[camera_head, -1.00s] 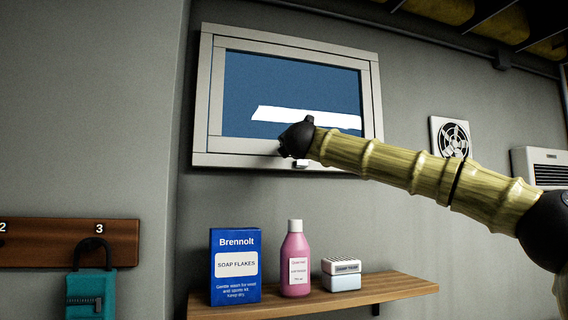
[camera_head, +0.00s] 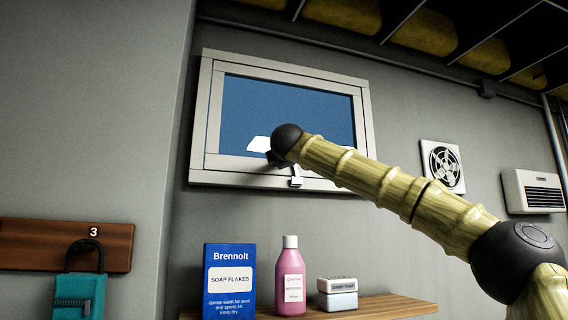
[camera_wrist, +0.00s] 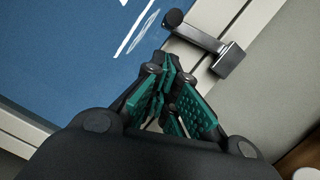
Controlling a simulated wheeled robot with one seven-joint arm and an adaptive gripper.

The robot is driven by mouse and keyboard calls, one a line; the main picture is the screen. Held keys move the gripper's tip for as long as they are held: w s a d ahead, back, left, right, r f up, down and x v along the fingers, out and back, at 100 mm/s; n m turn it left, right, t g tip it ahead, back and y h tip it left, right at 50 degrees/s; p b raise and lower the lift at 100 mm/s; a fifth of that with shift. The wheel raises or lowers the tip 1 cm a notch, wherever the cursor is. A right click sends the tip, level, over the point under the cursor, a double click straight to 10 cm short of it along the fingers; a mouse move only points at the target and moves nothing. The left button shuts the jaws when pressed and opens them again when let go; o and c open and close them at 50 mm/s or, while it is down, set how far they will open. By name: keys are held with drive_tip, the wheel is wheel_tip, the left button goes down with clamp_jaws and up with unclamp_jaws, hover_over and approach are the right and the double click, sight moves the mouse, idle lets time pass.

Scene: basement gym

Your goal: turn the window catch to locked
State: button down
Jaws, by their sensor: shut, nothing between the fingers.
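The window (camera_head: 284,186) is a pale frame around a blue pane, high on the wall. Its catch (camera_head: 296,181) is at the lower frame, partly behind my arm in the head view. In the wrist view the catch (camera_wrist: 205,42) is a dark metal lever with a block at one end and a round knob at the other; it lies across the seams of the frame, the knob towards the pane. My gripper (camera_wrist: 166,72) has teal-padded fingers, shut and empty, beside the lever and apparently apart from it. In the head view my gripper (camera_head: 275,160) is in front of the lower pane.
Below the window, a wooden shelf (camera_head: 390,305) holds a blue soap flakes box (camera_head: 230,290), a pink bottle (camera_head: 290,280) and a small stacked box (camera_head: 337,293). A fan (camera_head: 443,165) and heater (camera_head: 533,191) are right.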

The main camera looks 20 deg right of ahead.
drive_tip(key=a+f+b+v, duration=0.1)
drive_tip(key=b+v, duration=0.3)
drive_tip(key=v, duration=0.6)
drive_tip(key=shift+a, duration=0.25)
drive_tip(key=shift+f, duration=0.1)
